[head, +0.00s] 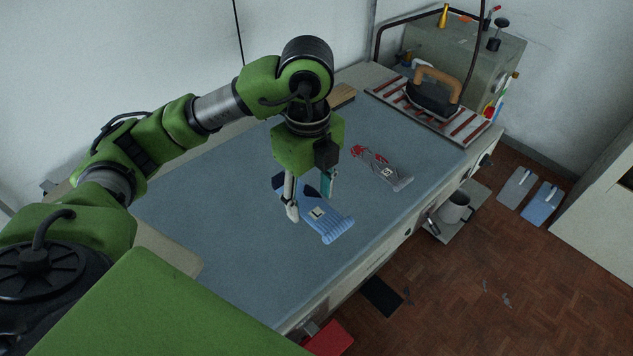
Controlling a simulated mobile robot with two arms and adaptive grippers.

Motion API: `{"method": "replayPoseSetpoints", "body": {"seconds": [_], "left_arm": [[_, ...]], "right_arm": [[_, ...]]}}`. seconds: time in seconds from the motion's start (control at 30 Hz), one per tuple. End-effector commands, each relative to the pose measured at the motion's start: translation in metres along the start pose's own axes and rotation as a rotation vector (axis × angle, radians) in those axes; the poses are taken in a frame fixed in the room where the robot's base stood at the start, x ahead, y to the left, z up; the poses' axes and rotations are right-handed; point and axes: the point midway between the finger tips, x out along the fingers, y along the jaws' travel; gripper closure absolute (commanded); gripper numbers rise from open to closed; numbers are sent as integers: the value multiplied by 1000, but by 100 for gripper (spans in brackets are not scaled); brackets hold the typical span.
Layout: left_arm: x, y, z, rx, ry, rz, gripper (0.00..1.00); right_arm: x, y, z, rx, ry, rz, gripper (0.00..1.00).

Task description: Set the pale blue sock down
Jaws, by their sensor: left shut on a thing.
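The pale blue sock (337,227) has a ribbed cuff, dark navy patches at its other end and a small white label. It is over the blue-grey table top, its cuff toward the front edge. I cannot tell whether it touches the surface. My left gripper (309,206) points down over it, shut on the sock with one finger at each side. The fingers and palm hide part of the sock's dark end. My right gripper is not in view.
A grey sock with red patches (400,182) lies to the right on the blue-grey table top (215,215). An iron (434,98) stands on a striped rest behind it. A wooden piece (342,95) lies at the back. The table's left part is clear.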

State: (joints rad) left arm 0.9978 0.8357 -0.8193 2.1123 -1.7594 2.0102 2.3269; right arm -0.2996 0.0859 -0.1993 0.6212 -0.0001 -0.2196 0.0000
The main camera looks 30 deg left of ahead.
Motion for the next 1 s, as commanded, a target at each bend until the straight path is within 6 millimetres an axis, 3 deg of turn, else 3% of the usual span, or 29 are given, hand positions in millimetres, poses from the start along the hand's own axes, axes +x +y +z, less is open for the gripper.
{"method": "replayPoseSetpoints", "body": {"seconds": [0.3,0.5,0.8,1.0], "left_arm": [[35,-59,46,-4,6,6,67],[70,-83,67,-2,2,7,67],[95,-98,79,-1,1,5,67],[120,-98,79,0,2,5,67]], "right_arm": [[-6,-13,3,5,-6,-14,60],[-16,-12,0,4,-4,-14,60],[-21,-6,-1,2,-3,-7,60],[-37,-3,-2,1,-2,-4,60]]}}
